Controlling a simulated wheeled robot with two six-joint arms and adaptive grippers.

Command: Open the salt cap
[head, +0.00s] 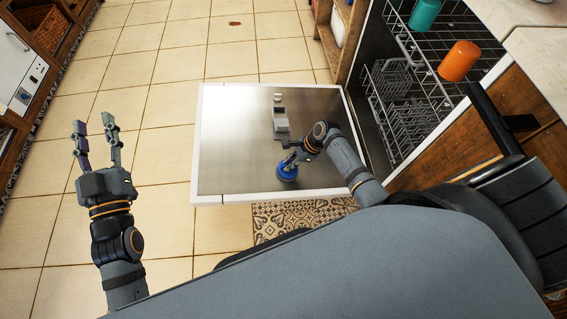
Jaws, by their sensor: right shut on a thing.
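A blue round cap-like thing (287,170), seemingly the salt cap, shows over the near part of the opened dishwasher door (232,130). My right gripper (290,160) is shut on it from above and hides part of it. I cannot tell whether the blue thing touches the door or is held above it. My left gripper (96,137) is open and empty, off to the left over the tiled floor, its two fingers apart and pointing away from me.
A grey dispenser (281,124) sits in the door's inner face. The dishwasher's wire rack (395,105) is at the right, with an orange cup (459,61) and a teal cup (424,14). A patterned mat (290,217) lies below the door. The floor at left is clear.

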